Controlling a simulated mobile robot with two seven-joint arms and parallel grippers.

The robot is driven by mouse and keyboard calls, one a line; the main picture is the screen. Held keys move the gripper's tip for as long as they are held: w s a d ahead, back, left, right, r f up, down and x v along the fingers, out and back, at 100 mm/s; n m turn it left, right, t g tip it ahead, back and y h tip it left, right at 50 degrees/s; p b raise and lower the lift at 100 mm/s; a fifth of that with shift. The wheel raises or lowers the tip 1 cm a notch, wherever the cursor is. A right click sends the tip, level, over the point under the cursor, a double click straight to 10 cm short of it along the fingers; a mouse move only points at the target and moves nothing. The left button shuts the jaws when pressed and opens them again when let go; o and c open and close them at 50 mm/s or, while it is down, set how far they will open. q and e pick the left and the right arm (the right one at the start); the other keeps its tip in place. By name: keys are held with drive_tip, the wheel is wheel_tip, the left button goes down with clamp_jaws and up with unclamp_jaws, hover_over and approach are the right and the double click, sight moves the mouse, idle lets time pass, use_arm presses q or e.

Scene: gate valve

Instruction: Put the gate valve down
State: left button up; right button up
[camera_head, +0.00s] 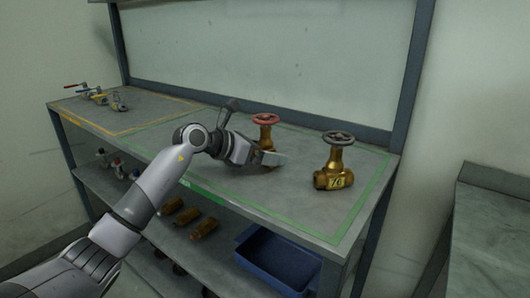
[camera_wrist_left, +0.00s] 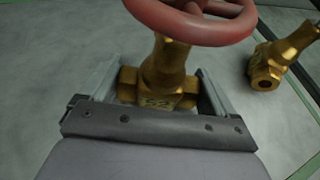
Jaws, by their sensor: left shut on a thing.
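A brass gate valve with a red handwheel (camera_head: 266,120) stands upright at the workbench top, inside the green-outlined area. My left gripper (camera_head: 268,157) is shut on its brass body, which the gripper partly hides in the head view. In the left wrist view the brass body (camera_wrist_left: 160,85) sits between the two fingers of the left gripper (camera_wrist_left: 155,90), with the red handwheel above it. I cannot tell whether the valve's base touches the bench. My right gripper is not in view.
A second brass valve with a dark handwheel (camera_head: 335,160) stands to the right on the workbench (camera_head: 225,187). Small valves (camera_head: 95,95) lie at the far left. A lower shelf holds brass parts (camera_head: 203,228) and a blue bin (camera_head: 278,262). Bare bench lies between the two valves.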

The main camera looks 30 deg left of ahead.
use_arm(q)
drive_tip(key=shift+r, duration=0.15)
drive_tip(key=o, duration=1.2)
drive_tip(key=shift+f, duration=0.2)
drive_tip(key=shift+r, duration=0.2)
drive_tip(key=b+v, duration=0.1)
drive_tip(key=v, duration=0.9)
drive_tip(key=shift+s+a+f, duration=0.1)
drive_tip(key=shift+s, duration=0.15)
drive_tip(key=shift+v, duration=0.8)
